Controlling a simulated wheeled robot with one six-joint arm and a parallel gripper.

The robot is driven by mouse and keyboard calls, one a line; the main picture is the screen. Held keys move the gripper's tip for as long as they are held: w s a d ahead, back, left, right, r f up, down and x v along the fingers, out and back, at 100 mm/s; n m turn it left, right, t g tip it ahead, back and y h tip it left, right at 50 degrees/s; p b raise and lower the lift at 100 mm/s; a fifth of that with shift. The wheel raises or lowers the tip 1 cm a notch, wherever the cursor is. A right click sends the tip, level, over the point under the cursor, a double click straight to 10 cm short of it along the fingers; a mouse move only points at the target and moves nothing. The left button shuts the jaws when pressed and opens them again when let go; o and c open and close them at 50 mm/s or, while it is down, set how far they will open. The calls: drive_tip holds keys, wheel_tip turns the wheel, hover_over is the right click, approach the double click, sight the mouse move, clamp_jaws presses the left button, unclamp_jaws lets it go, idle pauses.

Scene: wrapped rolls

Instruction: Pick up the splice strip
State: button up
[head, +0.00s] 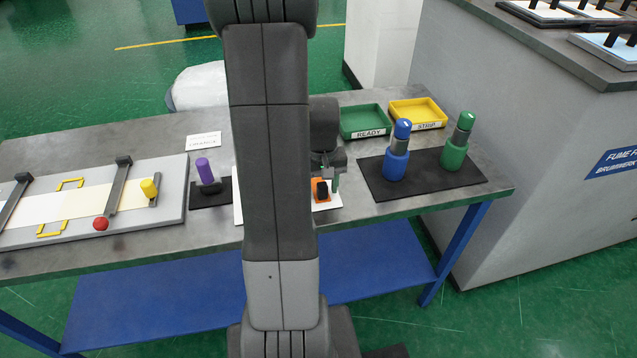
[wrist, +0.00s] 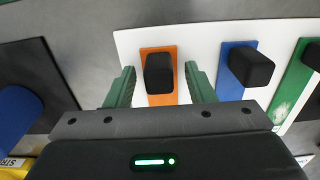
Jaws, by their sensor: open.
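An orange strip (wrist: 160,95) with a black block (wrist: 158,72) on it lies on a white sheet (wrist: 130,42) in the wrist view. Beside it lie a blue strip (wrist: 228,91) and a green strip (wrist: 284,95), each with a black block. Which one the task calls the splice strip is not marked. My gripper (wrist: 160,88) is open, its green fingers on either side of the orange strip. Contact cannot be told. In the head view the orange strip (head: 315,184) shows beside my arm, which hides the other strips.
A dark mat (head: 420,185) right of the sheet bears a blue bottle (head: 396,165) and a green bottle (head: 454,153). Behind are a green READY tray (head: 364,134) and a yellow tray (head: 418,126). Left are a purple-handled tool (head: 204,170) and a grey board (head: 172,205).

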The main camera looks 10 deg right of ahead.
clamp_jaws()
drive_tip(key=shift+r, duration=0.1)
